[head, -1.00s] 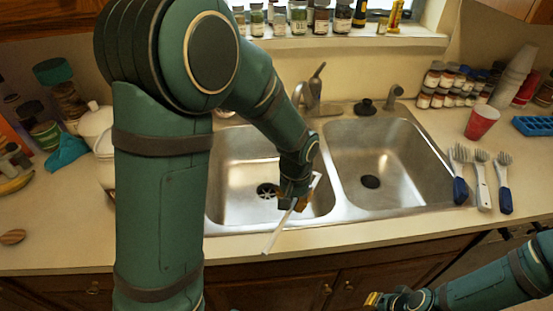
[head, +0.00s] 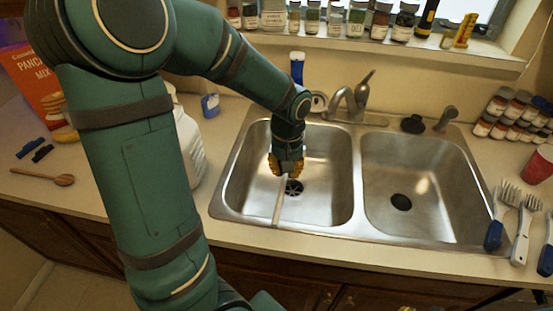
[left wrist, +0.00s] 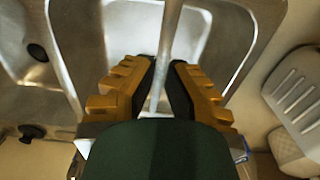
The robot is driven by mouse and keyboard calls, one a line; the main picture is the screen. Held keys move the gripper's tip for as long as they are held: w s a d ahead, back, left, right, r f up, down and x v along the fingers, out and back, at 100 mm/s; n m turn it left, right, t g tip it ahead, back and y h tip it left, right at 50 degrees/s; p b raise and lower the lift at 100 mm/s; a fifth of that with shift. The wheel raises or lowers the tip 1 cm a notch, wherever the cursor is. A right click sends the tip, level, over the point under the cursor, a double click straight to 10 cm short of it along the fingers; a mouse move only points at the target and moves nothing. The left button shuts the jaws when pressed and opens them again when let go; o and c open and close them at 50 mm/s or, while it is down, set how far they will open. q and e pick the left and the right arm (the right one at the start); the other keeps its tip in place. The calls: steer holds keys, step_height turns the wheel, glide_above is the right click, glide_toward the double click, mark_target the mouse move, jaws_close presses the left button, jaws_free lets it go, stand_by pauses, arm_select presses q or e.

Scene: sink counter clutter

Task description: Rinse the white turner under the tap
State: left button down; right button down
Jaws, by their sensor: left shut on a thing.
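My left gripper (head: 287,168) is over the left basin (head: 325,190) of the steel sink. It is shut on the white turner (head: 279,203), a thin pale strip that slants down from the fingers toward the front of the basin. In the left wrist view the turner's narrow shaft (left wrist: 169,45) runs between the two yellow-padded fingers (left wrist: 163,90). Its other end is hidden by the gripper. The tap (head: 350,98) stands behind the sink, right of my left gripper and apart from it. I cannot see water running. Only a sliver of my right gripper shows at the bottom edge.
The right basin (head: 420,180) is empty. Several brushes with blue or white handles (head: 495,232) lie at the right rim. A white jug (head: 190,145) stands left of the sink, partly behind my left arm. A wooden spoon (head: 45,177) lies farther left. Spice jars line the sill.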

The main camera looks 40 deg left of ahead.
arm_select(q)
steer(key=shift+w+a+r+n, duration=0.35)
steer(key=shift+w+a+n, duration=0.15)
steer(key=shift+w+a, duration=0.25)
steer(key=w+d+f, duration=0.3)
steer(key=w, duration=0.9)
steer(key=shift+w, duration=0.4)
steer(key=shift+d+f, duration=0.1)
steer(key=shift+s, duration=0.1)
stand_by(0.4)
steer(key=s+a+b, duration=0.1)
steer(key=s, duration=0.5)
steer(key=shift+s+a, duration=0.2)
steer(key=shift+a, duration=0.15)
stand_by(0.6)
